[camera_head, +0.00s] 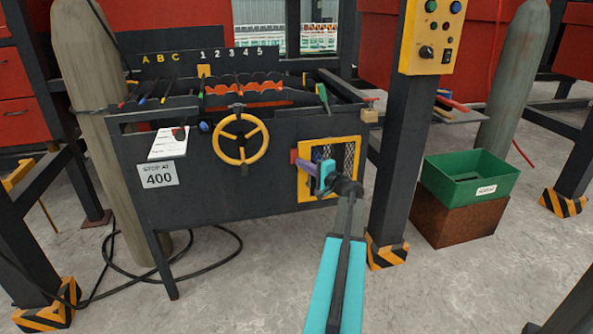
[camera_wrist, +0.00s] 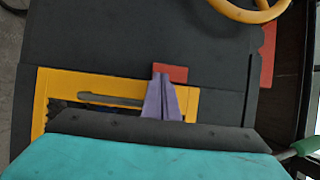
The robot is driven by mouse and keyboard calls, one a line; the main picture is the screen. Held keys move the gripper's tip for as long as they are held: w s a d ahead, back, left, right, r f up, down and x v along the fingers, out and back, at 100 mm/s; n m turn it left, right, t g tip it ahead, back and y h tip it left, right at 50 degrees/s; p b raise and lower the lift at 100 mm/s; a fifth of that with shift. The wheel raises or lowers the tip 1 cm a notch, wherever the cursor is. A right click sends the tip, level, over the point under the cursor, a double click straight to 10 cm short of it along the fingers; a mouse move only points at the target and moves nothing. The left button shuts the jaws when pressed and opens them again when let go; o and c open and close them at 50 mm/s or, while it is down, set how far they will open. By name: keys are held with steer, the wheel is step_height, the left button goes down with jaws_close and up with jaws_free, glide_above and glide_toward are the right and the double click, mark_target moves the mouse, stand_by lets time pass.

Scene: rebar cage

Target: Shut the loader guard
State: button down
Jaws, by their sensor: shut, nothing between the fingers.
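The loader guard (camera_head: 350,157) is a yellow-framed panel with dark mesh, low on the right of the dark machine's front. Its yellow frame (camera_wrist: 65,75) also shows in the wrist view, with a grey bar (camera_wrist: 110,99) lying along it. A red block (camera_head: 293,156) sits at the frame's left edge; it also shows in the wrist view (camera_wrist: 171,73). My gripper (camera_head: 301,163) is shut and empty in front of the guard. Its purple fingers (camera_wrist: 161,78) point at the red block's edge. I cannot tell whether they touch it. My wrist hides part of the guard.
A yellow handwheel (camera_head: 240,139) is left of the guard. A dark post (camera_head: 393,160) with a yellow control box (camera_head: 432,40) stands close on the right. A green bin (camera_head: 470,178) sits on a brown block beyond it. A cable loops on the floor at left.

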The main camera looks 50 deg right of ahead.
steer(key=shift+w+d+r, duration=0.2)
steer(key=shift+w+r, duration=0.2)
steer(key=shift+r, duration=0.05)
steer(key=shift+s+a+f+b, duration=0.2)
steer(key=shift+s+a+b, duration=0.1)
steer(key=shift+s+a, duration=0.2)
steer(key=s+a, duration=0.8)
steer(key=s, duration=0.2)
steer(key=shift+s+a+f, duration=0.25)
steer(key=shift+w, duration=0.1)
